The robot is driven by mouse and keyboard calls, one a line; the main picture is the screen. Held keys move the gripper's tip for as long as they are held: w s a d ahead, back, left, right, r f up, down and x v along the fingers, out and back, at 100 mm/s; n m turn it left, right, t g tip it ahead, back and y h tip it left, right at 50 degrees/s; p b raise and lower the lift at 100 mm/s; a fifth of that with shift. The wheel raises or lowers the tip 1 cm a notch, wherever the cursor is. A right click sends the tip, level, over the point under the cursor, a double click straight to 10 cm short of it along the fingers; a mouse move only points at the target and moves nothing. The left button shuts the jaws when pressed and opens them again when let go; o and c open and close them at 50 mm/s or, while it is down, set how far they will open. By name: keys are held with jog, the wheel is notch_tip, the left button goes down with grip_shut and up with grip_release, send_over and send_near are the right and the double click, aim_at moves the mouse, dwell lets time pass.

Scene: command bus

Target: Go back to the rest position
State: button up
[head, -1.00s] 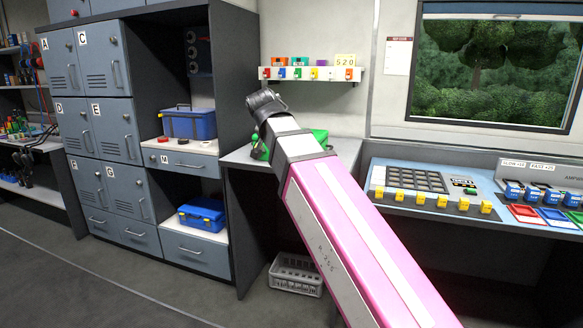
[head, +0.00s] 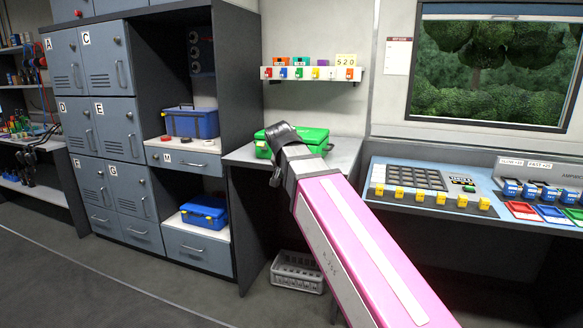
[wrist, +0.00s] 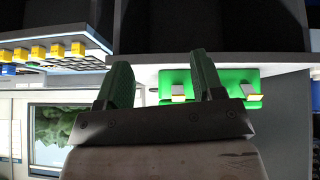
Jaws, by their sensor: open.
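My gripper (wrist: 160,72) shows in the wrist view with its two dark green fingers spread apart and nothing between them. A green case (wrist: 238,82) lies beyond the right finger in that view, partly covered by it. In the head view my pink arm reaches up from the lower right. Its dark far end stands in front of the green case (head: 312,136), which sits on a grey desk (head: 345,152). The fingers cannot be made out clearly in the head view.
A shelf (head: 315,74) with small coloured items hangs above the desk. Grey lockers (head: 110,125) and a blue toolbox (head: 192,122) stand left. A console (head: 430,190) with yellow tags is at right. A grey crate (head: 297,271) is under the desk. The floor at lower left is clear.

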jog(key=s+d+f+n+g+y, duration=0.1)
jog(key=d+f, duration=0.5)
jog(key=f, duration=0.7)
jog(key=s+d+f+n+g, duration=0.1)
jog(key=s+d+f+g, duration=0.2)
jog(key=f, duration=1)
jog(key=s+d+f+g+y, duration=0.1)
jog(key=s+d+f+g, duration=0.1)
jog(key=s+d+f, duration=0.5)
notch_tip(320, 180, down, 6)
jog(key=d, duration=0.2)
jog(key=shift+d+n+y, duration=0.3)
jog(key=shift+n, duration=0.1)
